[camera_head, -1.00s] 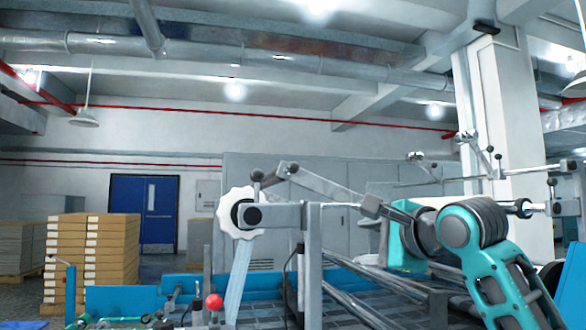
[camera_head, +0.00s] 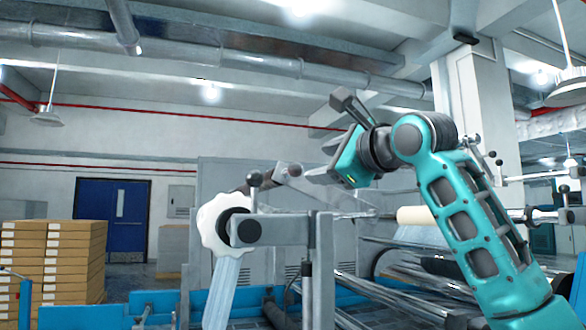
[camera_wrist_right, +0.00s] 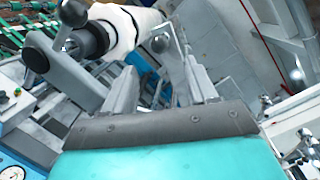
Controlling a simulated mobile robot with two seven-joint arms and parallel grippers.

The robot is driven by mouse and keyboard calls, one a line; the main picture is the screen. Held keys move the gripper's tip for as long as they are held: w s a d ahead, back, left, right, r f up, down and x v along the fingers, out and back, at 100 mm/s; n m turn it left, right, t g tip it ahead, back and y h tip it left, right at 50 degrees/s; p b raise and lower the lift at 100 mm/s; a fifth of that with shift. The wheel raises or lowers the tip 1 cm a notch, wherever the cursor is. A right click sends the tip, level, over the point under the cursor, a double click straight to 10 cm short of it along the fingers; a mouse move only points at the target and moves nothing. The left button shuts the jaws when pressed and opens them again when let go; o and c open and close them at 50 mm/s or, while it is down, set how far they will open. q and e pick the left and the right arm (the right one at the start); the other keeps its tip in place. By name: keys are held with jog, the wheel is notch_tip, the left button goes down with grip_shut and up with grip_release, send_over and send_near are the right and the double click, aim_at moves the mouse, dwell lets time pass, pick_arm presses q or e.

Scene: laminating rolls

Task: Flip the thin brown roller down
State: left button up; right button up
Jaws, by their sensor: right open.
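My right gripper (camera_head: 325,140) is open and empty, above and to the right of the lever's end. In the right wrist view its spread fingers (camera_wrist_right: 160,72) point toward the white roll (camera_wrist_right: 130,28), with nothing between them. My left gripper is not in view.
A grey bracket with a black knob (camera_head: 254,178) stands in front of the lever. A cream roll (camera_head: 415,215) and metal bars lie behind my right arm. Stacked boxes (camera_head: 50,260) stand at the left. The air above the machine's left side is clear.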

aim_at(299, 168)
jog(key=p+x, duration=0.3)
jog(key=x, duration=0.6)
jog(key=shift+w+a+p, duration=0.15)
jog(key=shift+w+p, duration=0.05)
jog(key=shift+p, duration=0.1)
jog(key=shift+w+a, duration=0.2)
jog(key=shift+w, duration=0.3)
jog(key=c, duration=0.7)
grip_shut()
jog(key=shift+f, duration=0.15)
